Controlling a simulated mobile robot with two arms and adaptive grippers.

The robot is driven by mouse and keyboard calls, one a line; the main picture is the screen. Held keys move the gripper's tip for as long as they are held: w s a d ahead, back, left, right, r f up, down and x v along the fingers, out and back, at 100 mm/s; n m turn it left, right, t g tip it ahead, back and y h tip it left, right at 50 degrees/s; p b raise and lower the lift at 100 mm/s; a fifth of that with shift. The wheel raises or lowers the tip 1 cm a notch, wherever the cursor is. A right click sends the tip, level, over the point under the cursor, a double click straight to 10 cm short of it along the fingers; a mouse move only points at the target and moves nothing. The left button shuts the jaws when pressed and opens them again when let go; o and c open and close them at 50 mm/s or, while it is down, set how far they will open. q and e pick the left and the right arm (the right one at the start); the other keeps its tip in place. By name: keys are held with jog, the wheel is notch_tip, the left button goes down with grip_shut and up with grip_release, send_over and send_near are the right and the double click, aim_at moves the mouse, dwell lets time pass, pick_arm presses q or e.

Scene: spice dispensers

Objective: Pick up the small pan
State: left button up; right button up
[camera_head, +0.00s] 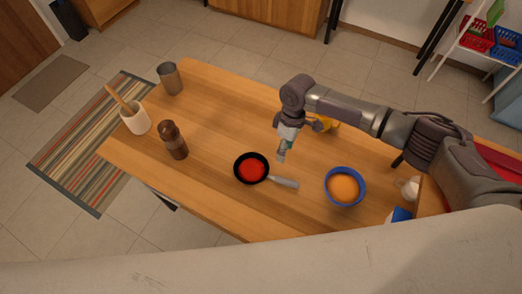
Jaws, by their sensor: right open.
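The small pan (241,169) is black with red contents and sits on the wooden table. Its grey handle (285,182) points right and slightly toward the front. My right gripper (281,156) hangs above the table, pointing down, close to the handle on its far side and apart from it as far as I can see. It looks empty and open. My right arm comes in from the right edge. My left gripper is not in view.
A blue bowl with orange contents (344,187) stands right of the pan. A brown mill (174,141), a white utensil pot (135,118) and a metal cup (170,78) stand at the left. A yellow thing (325,123) is partly hidden behind my arm. The table (225,110) is clear behind the pan.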

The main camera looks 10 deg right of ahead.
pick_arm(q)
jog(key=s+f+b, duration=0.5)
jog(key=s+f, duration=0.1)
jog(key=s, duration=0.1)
pick_arm(e)
send_over(282, 178)
jog(key=w, duration=0.1)
jog(key=x, duration=0.3)
jog(key=w+x, duration=0.1)
jog(key=x, duration=0.1)
jog(key=shift+d+f, duration=0.25)
jog(key=shift+f, duration=0.05)
notch_tip(282, 178, down, 3)
jog(key=shift+w+a+r+b, duration=0.1)
jog(key=shift+w+r+b, duration=0.15)
jog(key=shift+b, duration=0.85)
jog(key=shift+s+f, duration=0.15)
jog(key=shift+f, duration=0.15)
jog(key=b+x, duration=0.4)
jog(key=shift+s+d+f+b, duration=0.2)
jog(key=shift+d+f+b, duration=0.05)
jog(key=shift+d+b, duration=0.1)
jog(key=shift+f, duration=0.1)
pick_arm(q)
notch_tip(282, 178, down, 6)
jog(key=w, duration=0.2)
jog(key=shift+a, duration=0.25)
pick_arm(e)
jog(key=shift+a, duration=0.1)
